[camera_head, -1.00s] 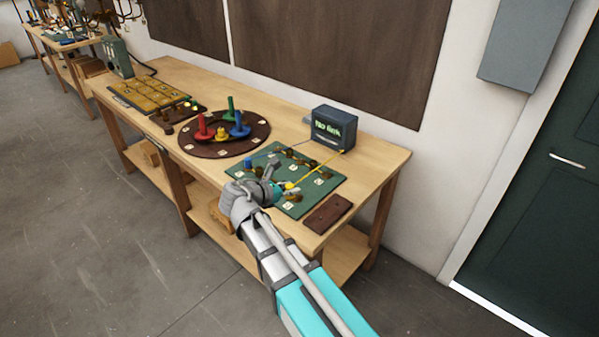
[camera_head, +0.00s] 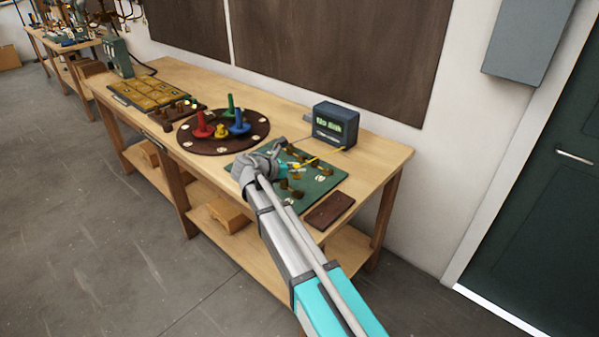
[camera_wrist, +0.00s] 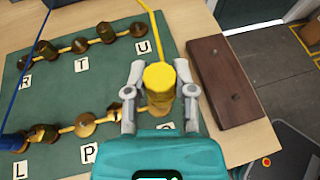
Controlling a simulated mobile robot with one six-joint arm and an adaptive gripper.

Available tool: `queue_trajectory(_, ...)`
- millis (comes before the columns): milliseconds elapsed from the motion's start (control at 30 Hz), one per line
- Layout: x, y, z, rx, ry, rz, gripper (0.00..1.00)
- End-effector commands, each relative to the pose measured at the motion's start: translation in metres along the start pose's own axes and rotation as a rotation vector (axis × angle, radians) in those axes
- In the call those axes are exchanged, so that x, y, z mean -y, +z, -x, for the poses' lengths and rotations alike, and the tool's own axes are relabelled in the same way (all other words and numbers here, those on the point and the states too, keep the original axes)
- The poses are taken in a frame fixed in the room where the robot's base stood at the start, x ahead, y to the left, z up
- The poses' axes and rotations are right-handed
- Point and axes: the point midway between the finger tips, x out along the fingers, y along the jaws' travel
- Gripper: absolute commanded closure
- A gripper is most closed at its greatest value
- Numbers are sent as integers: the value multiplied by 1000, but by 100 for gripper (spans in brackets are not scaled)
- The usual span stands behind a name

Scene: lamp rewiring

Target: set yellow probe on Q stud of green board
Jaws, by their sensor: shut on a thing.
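The green board (camera_wrist: 60,106) carries two rows of brass studs with white letter tags, including R, T, U, L and P. A partly hidden tag, probably Q (camera_wrist: 165,126), shows just beyond my gripper's teal body. My gripper (camera_wrist: 157,82) is shut on the yellow probe (camera_wrist: 158,75), whose yellow wire runs up from it. The probe is over or at the right-end brass stud of the lower row; whether it touches is unclear. In the head view my gripper (camera_head: 286,168) is over the green board (camera_head: 322,184), with the yellow probe at its tip.
A blue probe (camera_wrist: 12,146) stands at the lower row's left end. A dark brown block (camera_wrist: 230,80) lies right of the board. A display box (camera_head: 335,124) stands behind it. A round brown tray (camera_head: 215,148) with coloured pieces is to the left.

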Motion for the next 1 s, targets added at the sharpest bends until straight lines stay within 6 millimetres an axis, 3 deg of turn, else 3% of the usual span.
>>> queue_trajectory(167, -8, 0, -9, 0, -12, -5, 100)
queue_trajectory(667, -7, -2, -11, 0, -13, -6, 100)
queue_trajectory(1000, -7, -20, -19, 0, -13, -6, 100)
